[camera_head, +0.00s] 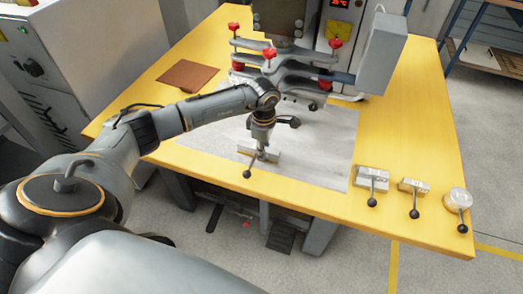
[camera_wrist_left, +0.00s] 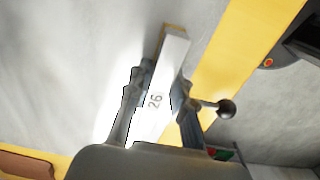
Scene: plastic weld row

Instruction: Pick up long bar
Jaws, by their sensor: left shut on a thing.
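The long bar (camera_head: 273,157) is a pale metal bar with a black ball-ended handle, at the front part of the grey plate on the yellow table. My left gripper (camera_head: 262,150) points down onto its middle and is shut on it. In the left wrist view the bar (camera_wrist_left: 171,60) bears the number 26 and lies between the two fingers of the gripper (camera_wrist_left: 158,105). Its ball handle sticks out to the right. I cannot tell whether the bar touches the plate or is slightly above it. My right gripper is out of view.
A rectangular block (camera_head: 373,178), a smaller block (camera_head: 412,185) and a round piece (camera_head: 459,197), each with a black ball handle, stand on the yellow table (camera_head: 425,120) at right. A machine with red knobs (camera_head: 270,53) stands behind. A brown sheet (camera_head: 188,75) lies at left.

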